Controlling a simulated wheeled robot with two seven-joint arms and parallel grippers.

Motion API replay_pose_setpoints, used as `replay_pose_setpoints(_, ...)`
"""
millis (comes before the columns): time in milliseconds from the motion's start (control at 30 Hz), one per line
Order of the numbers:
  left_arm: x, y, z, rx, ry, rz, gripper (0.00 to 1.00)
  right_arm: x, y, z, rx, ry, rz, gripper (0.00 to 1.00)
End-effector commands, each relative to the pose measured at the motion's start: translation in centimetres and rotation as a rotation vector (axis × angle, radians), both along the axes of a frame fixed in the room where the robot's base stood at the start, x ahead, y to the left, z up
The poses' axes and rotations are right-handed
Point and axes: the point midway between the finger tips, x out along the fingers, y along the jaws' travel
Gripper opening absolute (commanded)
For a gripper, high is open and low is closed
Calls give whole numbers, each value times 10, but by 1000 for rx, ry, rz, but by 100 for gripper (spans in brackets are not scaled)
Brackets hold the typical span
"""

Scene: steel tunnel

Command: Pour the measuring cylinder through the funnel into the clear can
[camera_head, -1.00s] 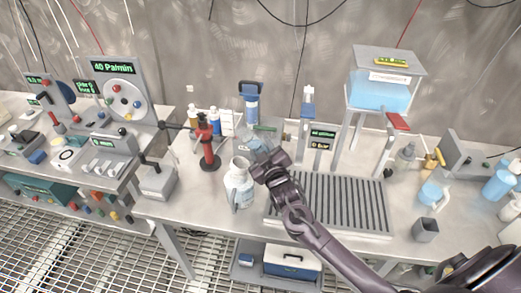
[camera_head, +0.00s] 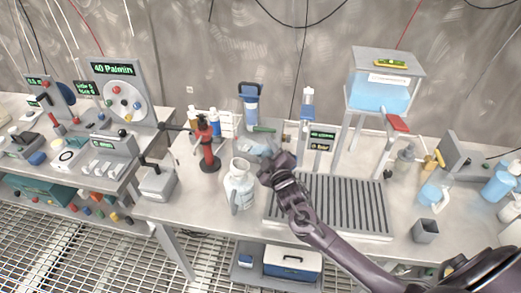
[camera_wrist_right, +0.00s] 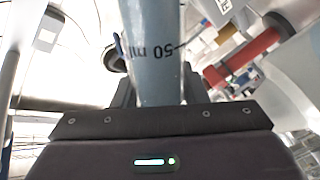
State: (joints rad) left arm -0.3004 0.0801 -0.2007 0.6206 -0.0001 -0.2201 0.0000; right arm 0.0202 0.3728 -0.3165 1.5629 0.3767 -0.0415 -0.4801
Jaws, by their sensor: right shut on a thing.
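My right gripper (camera_head: 272,163) is shut on the measuring cylinder (camera_head: 257,145), a pale blue tube that tilts to the left past the fingers. In the right wrist view the cylinder (camera_wrist_right: 155,50) runs up between the fingers, with "50 ml" upside down on its wall. The clear can (camera_head: 238,190), whitish with a handle, stands on the bench just left of and below the gripper. A pale funnel (camera_head: 240,164) seems to sit in its mouth. The cylinder's mouth is apart from it, and any flow is too small to tell. My left gripper is out of view.
A red stand (camera_head: 208,150) is left of the can, with small bottles (camera_head: 215,122) behind. A ribbed drain tray (camera_head: 340,205) lies right, under my right arm. A raised blue tank (camera_head: 380,92) stands behind it. Bench space in front of the red stand is clear.

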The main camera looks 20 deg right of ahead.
Motion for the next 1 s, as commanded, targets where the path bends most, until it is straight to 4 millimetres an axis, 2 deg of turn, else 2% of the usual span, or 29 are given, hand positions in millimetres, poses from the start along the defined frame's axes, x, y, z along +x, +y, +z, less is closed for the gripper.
replay_pose_setpoints(300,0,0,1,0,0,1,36,0,-1,2,-13,0,0,14)
replay_pose_setpoints(633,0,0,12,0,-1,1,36,0,-8,7,-203,13,0,14)
replay_pose_setpoints(1000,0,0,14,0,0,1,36,0,-8,8,-231,15,0,14)
